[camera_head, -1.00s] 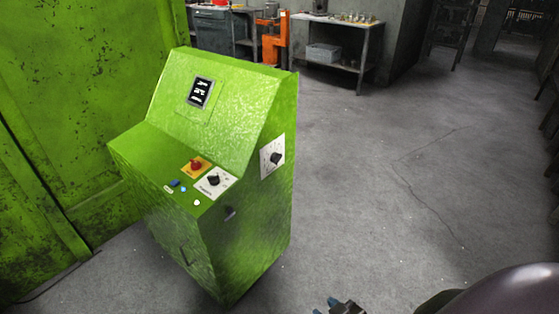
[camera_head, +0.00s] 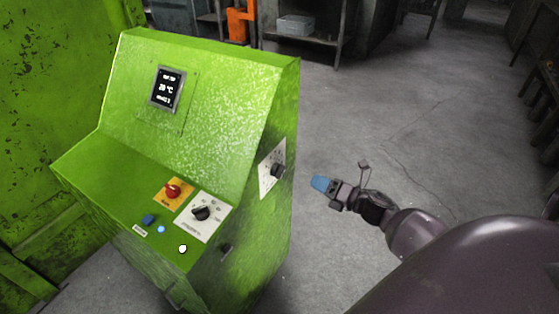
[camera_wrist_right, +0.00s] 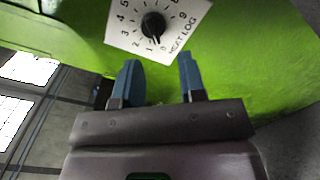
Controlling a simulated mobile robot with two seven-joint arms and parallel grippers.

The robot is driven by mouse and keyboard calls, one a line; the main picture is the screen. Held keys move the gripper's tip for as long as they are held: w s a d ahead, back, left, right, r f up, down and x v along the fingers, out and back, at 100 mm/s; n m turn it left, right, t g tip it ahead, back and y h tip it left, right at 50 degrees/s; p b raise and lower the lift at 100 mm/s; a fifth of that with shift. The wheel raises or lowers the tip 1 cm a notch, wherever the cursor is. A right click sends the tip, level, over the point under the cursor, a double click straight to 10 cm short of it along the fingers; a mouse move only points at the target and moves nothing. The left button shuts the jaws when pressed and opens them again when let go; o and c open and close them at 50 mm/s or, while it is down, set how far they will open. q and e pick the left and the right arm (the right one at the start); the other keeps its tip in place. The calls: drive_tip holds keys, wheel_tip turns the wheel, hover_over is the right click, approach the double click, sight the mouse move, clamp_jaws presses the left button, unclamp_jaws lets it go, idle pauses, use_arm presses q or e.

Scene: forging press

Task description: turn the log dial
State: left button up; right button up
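The log dial (camera_head: 277,171) is a black knob on a white plate on the right side of the green control console (camera_head: 200,95). In the right wrist view the dial (camera_wrist_right: 153,25) sits at the top centre, on a plate (camera_wrist_right: 186,18) with numbers and the words "HEAT LOG"; its pointer is near 0. My right gripper (camera_head: 320,184) is to the right of the dial, apart from it. In the right wrist view its two blue fingers (camera_wrist_right: 158,80) are spread with nothing between them, below the dial in the picture. My left gripper is not seen.
The console top has a red knob (camera_head: 172,191) on a yellow plate, a black knob (camera_head: 201,213) on a white plate, and small buttons. A display (camera_head: 167,89) is on its sloping face. Bare floor (camera_head: 370,115) lies to the right. A workbench (camera_head: 310,35) stands behind.

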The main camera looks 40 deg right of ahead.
sight(278, 171)
drive_tip(key=w+a+n, duration=0.2)
drive_tip(key=w+a, duration=0.3)
drive_tip(key=w, duration=0.4)
drive_tip(key=shift+r+y, duration=0.15)
drive_tip(key=shift+y, duration=0.25)
drive_tip(key=shift+w, duration=0.1)
clamp_jaws()
